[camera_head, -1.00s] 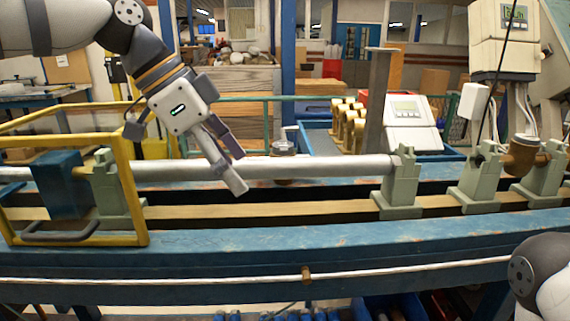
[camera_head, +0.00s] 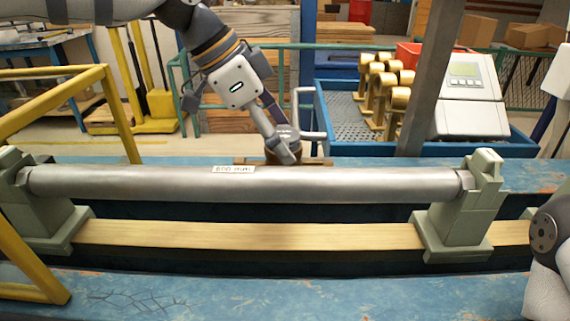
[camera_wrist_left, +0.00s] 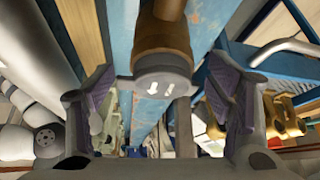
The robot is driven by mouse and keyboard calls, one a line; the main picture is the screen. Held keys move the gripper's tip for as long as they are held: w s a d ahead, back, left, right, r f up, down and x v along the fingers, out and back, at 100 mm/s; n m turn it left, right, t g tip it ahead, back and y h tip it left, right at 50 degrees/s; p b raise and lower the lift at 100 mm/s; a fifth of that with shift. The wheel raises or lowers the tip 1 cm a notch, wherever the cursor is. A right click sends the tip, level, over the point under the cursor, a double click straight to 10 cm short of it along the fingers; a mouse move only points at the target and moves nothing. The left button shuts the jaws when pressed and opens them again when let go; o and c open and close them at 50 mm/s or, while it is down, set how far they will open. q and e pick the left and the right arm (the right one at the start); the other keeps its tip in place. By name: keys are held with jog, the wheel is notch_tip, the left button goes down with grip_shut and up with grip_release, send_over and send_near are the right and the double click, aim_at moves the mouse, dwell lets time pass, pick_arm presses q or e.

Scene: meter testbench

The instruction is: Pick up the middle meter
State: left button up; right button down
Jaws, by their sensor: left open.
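A bronze meter with a grey cap (camera_head: 283,131) lies on the blue bench behind the long silver pipe, partly hidden by my left gripper. My left gripper (camera_head: 284,150) reaches down in front of it from above. In the left wrist view the meter (camera_wrist_left: 162,75) shows its grey end with white arrow marks between the two fingers. My left gripper (camera_wrist_left: 165,110) is open there, with a purple-padded finger on each side and gaps to the meter. Whether the fingers reach past the cap is hard to tell. My right gripper is out of view.
The silver pipe (camera_head: 330,184) spans two green clamps (camera_head: 462,215) in front of the meter. A blue tray (camera_head: 490,150) with several brass meters (camera_head: 378,85) and a white display box (camera_head: 470,95) stands behind, right. A grey post (camera_head: 430,75) rises there. Yellow rails (camera_head: 120,110) stand left.

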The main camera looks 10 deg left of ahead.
pick_arm(q)
jog(key=x, duration=0.5)
jog(key=shift+w, duration=0.15)
grip_shut()
